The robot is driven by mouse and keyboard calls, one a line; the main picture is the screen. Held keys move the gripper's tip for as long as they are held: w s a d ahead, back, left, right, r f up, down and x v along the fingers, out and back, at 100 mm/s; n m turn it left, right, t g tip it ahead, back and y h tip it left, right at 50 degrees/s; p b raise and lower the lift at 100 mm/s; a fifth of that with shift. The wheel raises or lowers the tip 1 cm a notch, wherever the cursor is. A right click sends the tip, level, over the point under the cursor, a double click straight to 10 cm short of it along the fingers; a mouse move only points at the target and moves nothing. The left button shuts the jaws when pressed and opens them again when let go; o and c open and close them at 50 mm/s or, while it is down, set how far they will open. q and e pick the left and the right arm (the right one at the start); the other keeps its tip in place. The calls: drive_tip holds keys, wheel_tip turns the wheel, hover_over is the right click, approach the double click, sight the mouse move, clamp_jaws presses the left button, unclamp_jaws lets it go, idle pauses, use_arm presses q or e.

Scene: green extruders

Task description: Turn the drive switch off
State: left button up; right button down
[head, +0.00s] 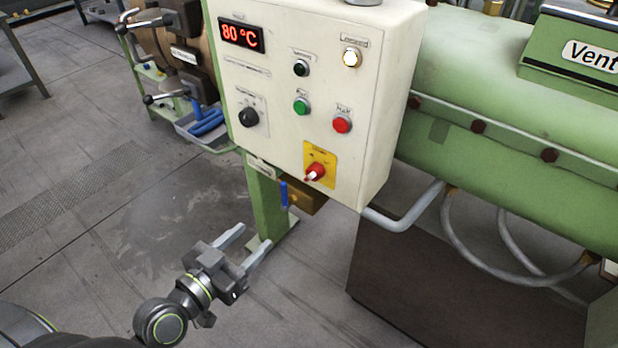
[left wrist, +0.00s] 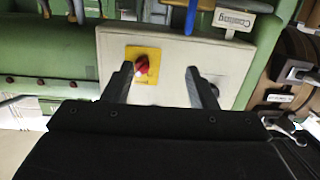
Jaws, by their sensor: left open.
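The drive switch (head: 315,172) is a red rotary knob on a yellow plate (head: 320,156), low on the front of the cream control box (head: 370,120). In the head view its white-marked handle is tilted, pointing to the lower left. My left gripper (head: 250,241) is open and empty, below and to the left of the switch, in front of the green post. The gripper (left wrist: 160,77) appears apart from the box. My right gripper is not in view.
Above the switch are a green button (head: 301,106), a red button (head: 341,124), a black knob (head: 249,117) and a display (head: 242,34) reading 80 °C. A blue-handled valve (head: 284,195) and grey pipe (head: 405,218) lie below.

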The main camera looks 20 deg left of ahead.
sight(307, 179)
use_arm(q)
wheel_tip(307, 179, up, 6)
drive_tip(key=d+m+t+h, duration=0.1)
drive_tip(key=d, duration=0.1)
drive_tip(key=p+x, duration=0.2)
drive_tip(key=x, duration=0.3)
drive_tip(key=p+x, duration=0.2)
drive_tip(key=x, duration=0.3)
drive_tip(key=p+x, duration=0.2)
drive_tip(key=x, duration=0.3)
drive_tip(key=shift+w+d+f, duration=0.25)
drive_tip(key=shift+w+f, duration=0.1)
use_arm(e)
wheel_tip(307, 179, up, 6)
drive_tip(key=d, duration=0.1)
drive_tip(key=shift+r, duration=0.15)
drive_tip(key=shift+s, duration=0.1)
use_arm(q)
drive_tip(key=c, duration=1)
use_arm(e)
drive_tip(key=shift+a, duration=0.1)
